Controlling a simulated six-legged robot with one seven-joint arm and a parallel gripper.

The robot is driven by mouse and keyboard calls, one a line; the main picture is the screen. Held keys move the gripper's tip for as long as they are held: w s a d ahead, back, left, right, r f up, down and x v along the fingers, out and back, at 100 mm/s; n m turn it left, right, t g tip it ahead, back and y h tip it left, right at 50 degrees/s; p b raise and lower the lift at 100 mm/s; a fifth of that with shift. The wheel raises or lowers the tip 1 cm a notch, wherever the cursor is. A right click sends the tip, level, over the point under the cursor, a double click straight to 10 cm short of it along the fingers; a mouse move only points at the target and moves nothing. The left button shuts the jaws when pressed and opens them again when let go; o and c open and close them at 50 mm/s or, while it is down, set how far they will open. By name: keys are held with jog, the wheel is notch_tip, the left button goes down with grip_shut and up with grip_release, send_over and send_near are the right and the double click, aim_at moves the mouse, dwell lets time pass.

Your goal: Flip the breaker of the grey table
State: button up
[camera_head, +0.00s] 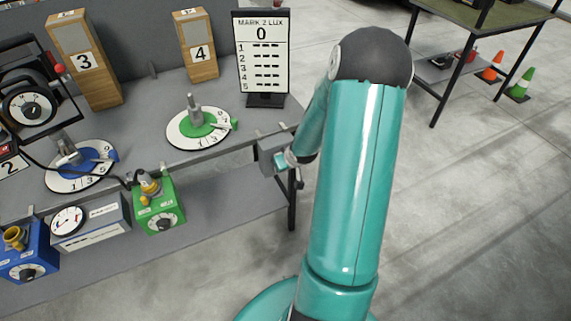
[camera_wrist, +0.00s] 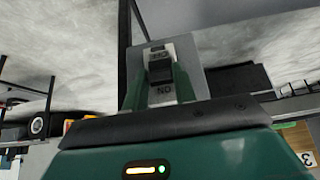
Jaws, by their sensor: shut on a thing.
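The grey table (camera_head: 140,120) fills the left of the head view. The breaker, a small grey box (camera_head: 267,153), hangs at its right front corner. In the wrist view the breaker's pale plate (camera_wrist: 184,49) carries a black switch (camera_wrist: 160,71), with a label at each end; the nearer one appears to read ON, upside down. My gripper (camera_wrist: 158,84) has its green fingers on either side of the switch and is shut on it. In the head view my teal arm reaches down to the breaker, and the gripper tips (camera_head: 281,160) are small and partly hidden.
Wooden blocks numbered 3 (camera_head: 85,62) and 4 (camera_head: 199,48), dials and a MARK 2 LUX board (camera_head: 263,56) stand on the table. Green (camera_head: 160,215) and blue (camera_head: 28,262) boxes hang along its front. Cones (camera_head: 520,86) stand at the far right. Floor is open right of my arm.

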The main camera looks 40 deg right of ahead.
jog(key=o, duration=1)
jog(key=shift+c, duration=0.2)
jog(key=shift+r, duration=0.15)
jog(key=v, duration=1.3)
jog(key=shift+s+r, duration=0.2)
jog(key=shift+a, duration=0.2)
